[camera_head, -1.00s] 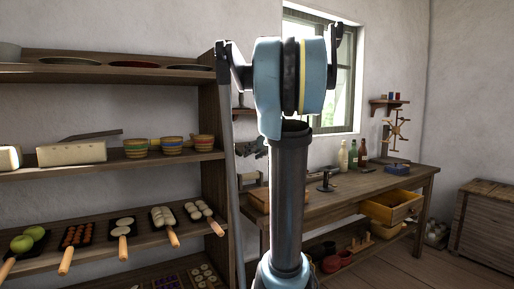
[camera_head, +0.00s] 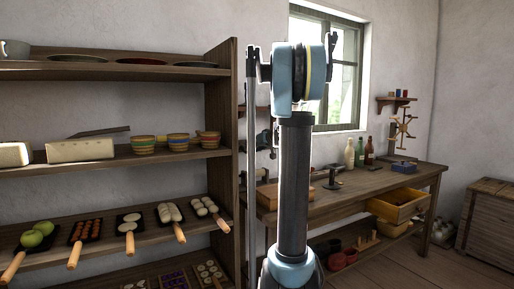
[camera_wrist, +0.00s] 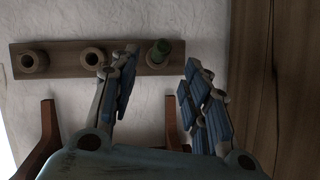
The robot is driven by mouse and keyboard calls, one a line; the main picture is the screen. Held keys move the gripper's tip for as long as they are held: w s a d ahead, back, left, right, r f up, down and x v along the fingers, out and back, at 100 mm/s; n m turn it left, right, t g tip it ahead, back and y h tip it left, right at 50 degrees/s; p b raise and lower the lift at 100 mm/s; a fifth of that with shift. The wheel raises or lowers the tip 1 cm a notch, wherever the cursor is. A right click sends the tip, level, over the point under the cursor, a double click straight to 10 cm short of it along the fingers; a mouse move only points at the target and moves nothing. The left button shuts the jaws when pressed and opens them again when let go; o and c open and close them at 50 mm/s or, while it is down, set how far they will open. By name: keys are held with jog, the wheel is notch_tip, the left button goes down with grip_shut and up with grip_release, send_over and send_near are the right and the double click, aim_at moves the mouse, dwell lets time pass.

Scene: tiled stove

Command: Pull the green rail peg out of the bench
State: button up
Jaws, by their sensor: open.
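The green peg (camera_wrist: 153,56) shows in the wrist view at the right end of a dark wooden rail (camera_wrist: 62,70). It has a green tip and stands out from the rail toward the camera. Two tan pegs, one at the left end (camera_wrist: 30,62) and one in the middle (camera_wrist: 91,58), stand on the same rail. My gripper (camera_wrist: 161,62) is open, its fingers either side of the green peg in the picture. The left fingertips partly cover the rail near the middle peg. No contact with the green peg is visible, and depth is hard to judge. I cannot make out the green peg or my gripper in the head view.
The wooden bench (camera_head: 350,187) stands under the window with bottles on it and an open drawer (camera_head: 400,207). A tall shelf (camera_head: 222,120) with bowls and trays is at left. A wooden chest (camera_head: 490,225) stands at right. A wooden surface (camera_wrist: 285,90) fills the wrist view's right side.

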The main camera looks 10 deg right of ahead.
aim_at(243, 149)
jog(key=shift+x, duration=4)
jog(key=shift+c, duration=0.3)
grip_shut()
